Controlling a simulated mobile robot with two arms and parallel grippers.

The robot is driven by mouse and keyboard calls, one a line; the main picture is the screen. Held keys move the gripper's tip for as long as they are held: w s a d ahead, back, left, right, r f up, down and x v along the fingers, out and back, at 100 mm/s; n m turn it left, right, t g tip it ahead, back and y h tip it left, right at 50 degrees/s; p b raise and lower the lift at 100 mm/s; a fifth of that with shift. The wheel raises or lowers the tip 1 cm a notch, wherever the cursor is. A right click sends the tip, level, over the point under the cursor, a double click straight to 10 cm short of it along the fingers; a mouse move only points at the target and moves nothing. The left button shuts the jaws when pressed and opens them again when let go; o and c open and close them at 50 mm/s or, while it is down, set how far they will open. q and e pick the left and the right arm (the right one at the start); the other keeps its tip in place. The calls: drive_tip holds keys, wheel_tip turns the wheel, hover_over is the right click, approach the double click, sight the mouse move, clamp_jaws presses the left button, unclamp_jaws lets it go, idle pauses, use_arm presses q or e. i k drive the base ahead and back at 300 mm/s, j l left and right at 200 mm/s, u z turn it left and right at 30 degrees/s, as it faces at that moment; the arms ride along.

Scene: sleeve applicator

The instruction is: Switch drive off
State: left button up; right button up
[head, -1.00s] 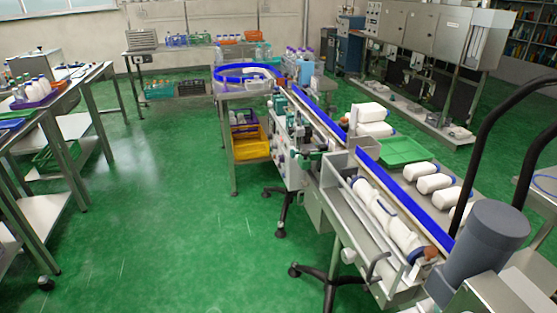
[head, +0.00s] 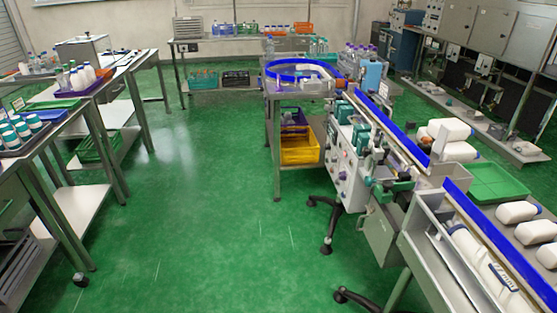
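The sleeve applicator line stands on the right in the head view, with a long conveyor (head: 405,135) edged by blue guide rails. A white control panel (head: 350,165) with small buttons and knobs is on its near side, below the conveyor. The drive switch cannot be picked out at this size. White bottles lie on the line's right part, one of them a white bottle (head: 517,212) beside the green tray. Neither of my grippers is in view.
A wide green floor (head: 200,220) is clear between the line and the left tables (head: 95,95). A yellow crate (head: 299,149) sits under the round infeed table (head: 290,92). Castor legs (head: 325,215) stick out below the line. A back bench (head: 240,42) holds bottles.

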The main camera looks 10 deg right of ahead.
sight(342, 176)
drive_tip(key=i+j+u, duration=0.1)
drive_tip(key=i, duration=0.65)
drive_tip(key=i+j+u, duration=0.15)
drive_tip(key=i, duration=0.65)
